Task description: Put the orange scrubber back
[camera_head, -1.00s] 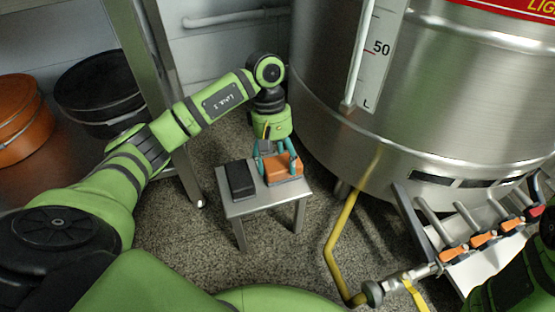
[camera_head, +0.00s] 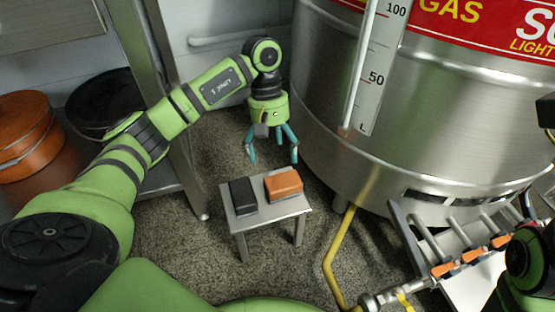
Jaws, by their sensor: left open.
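The orange scrubber (camera_head: 284,185) lies on the right part of a small grey metal stool (camera_head: 268,212). A black block of similar size (camera_head: 243,196) lies beside it on the left, with a narrow gap between them. My left gripper (camera_head: 273,160) is above and behind the stool, pointing down, with its teal fingers spread wide and nothing between them. It is apart from the scrubber. At the right edge a green and black part of my right arm (camera_head: 530,260) shows, but its gripper fingers are not visible.
A large steel tank (camera_head: 440,130) stands behind and right of the stool. A yellow pipe (camera_head: 338,255) runs down to the floor right of the stool. A rack with orange-handled valves (camera_head: 470,258) is at lower right. Orange (camera_head: 25,140) and black tubs (camera_head: 100,100) sit on a left shelf.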

